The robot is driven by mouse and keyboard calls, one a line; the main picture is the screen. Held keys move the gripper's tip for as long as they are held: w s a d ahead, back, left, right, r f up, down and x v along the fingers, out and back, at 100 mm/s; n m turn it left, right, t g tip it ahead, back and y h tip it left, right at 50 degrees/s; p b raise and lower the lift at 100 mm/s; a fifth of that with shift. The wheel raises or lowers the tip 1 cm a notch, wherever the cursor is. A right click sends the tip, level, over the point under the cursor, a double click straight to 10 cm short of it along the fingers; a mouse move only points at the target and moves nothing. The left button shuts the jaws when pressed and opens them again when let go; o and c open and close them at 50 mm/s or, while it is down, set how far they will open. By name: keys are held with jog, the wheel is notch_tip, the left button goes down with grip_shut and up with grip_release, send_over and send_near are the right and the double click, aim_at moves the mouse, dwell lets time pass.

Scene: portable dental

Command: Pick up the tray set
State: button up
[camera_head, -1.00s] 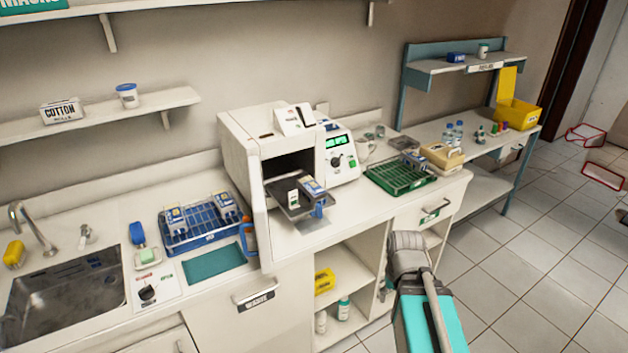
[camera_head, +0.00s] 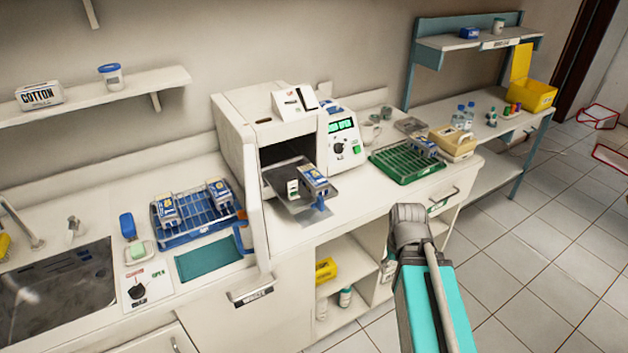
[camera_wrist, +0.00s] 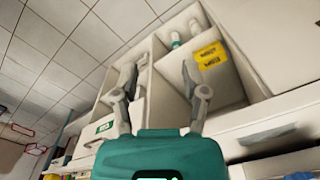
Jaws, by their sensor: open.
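Several blue-and-white labelled packs could be the tray set; I cannot tell which one is meant. One pack (camera_head: 315,180) sits on the dark pull-out tray (camera_head: 287,207) of the open white sterilizer (camera_head: 237,140), beside a small white tag. Two packs, a left one (camera_head: 165,209) and a right one (camera_head: 219,192), stand in the blue wire rack (camera_head: 190,238). Another pack (camera_head: 423,147) stands on the green rack (camera_head: 386,172). My gripper (camera_wrist: 160,85) is open and empty in the wrist view, pointing towards the cabinet shelves, away from the packs.
A teal mat (camera_head: 208,260) lies before the blue rack. A sink (camera_head: 60,290) is at left. The sterilizer's open door juts out beside the tray. Below the counter are open shelves with a yellow box (camera_wrist: 210,56) and bottles.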

jog(key=o, duration=0.4)
jog(key=shift+w+a+r, duration=0.1)
jog(key=shift+w+r, duration=0.1)
jog(key=shift+o, duration=0.6)
jog(key=w+a+r+n+p, duration=0.3)
jog(key=w+a+r+p, duration=0.7)
jog(key=w+r+p, duration=0.2)
jog(key=shift+w+n+p, duration=0.3)
jog(key=shift+w, duration=0.8)
notch_tip(320, 180, up, 10)
jog(key=n+p, duration=0.3)
jog(key=p, duration=0.7)
send_over(312, 175)
jog(key=shift+s+r, duration=0.1)
notch_tip(312, 175, down, 6)
jog(key=b, duration=0.5)
jog(key=shift+r+b, duration=0.15)
jog(key=shift+b, duration=0.15)
jog(key=shift+f+b, duration=1.5)
jog(key=shift+b, duration=0.05)
